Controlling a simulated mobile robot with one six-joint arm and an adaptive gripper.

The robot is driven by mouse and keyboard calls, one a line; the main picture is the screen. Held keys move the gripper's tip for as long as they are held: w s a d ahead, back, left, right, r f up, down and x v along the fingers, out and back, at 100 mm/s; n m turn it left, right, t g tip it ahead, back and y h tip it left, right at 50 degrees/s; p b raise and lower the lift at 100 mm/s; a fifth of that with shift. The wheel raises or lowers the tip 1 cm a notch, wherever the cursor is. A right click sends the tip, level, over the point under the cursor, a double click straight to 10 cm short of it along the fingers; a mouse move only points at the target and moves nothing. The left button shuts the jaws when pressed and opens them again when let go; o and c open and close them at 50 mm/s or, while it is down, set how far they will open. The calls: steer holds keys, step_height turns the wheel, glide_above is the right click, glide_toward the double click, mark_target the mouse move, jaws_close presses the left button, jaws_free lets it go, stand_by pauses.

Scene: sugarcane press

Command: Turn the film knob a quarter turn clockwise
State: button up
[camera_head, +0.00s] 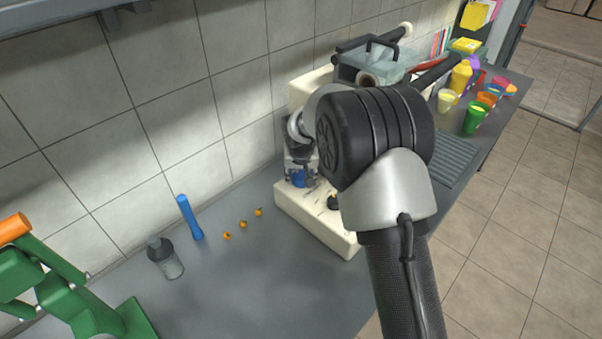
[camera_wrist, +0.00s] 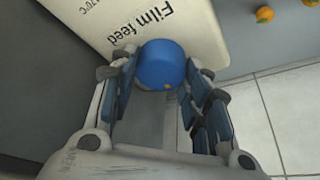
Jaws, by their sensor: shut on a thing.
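The film knob (camera_wrist: 161,65) is a round blue knob beside the "Film feed" lettering on the cream machine body (camera_wrist: 130,22) in the wrist view. A small yellow mark shows near its lower edge. My gripper (camera_wrist: 157,80) is shut on the knob, with one finger on its left side and one on its right. In the head view the cream machine (camera_head: 318,222) stands on the counter by the wall. My arm covers much of it, and a bit of blue (camera_head: 299,178) shows by my gripper (camera_head: 300,168).
A green press (camera_head: 70,295) is at the lower left. Several coloured cups (camera_head: 474,118) stand at the far right. The front of the counter (camera_head: 265,290) is clear.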

steer(key=shift+a+m+b, duration=0.1)
steer(key=shift+m+b, duration=0.2)
steer(key=shift+b, duration=0.05)
steer(key=m+h+b, duration=0.1)
steer(key=m+b, duration=0.1)
steer(key=m, duration=0.1)
steer(key=shift+a+f+m+h, duration=0.1)
steer(key=shift+m+h, duration=0.3)
steer(key=m+g+h, duration=0.1)
steer(key=m, duration=0.3)
steer(key=shift+w+m, duration=0.1)
steer(key=shift+m, duration=0.2)
steer(key=m+p, duration=0.1)
steer(key=m, duration=0.1)
steer(key=m+g+h+p, duration=0.1)
steer(key=m+p, duration=0.1)
steer(key=shift+a+m+g, duration=0.15)
steer(key=shift+m+g, duration=0.15)
steer(key=m+g+p, duration=0.1)
steer(key=m, duration=0.1)
steer(key=m+p, duration=0.2)
steer(key=shift+w+g+h, duration=0.15)
steer(key=shift+g+h, duration=0.15)
steer(key=shift+g, duration=0.1)
steer(key=shift+m+p, duration=0.4)
steer(key=shift+p, duration=0.05)
steer(key=o, duration=1.1)
steer(key=shift+c, duration=0.2)
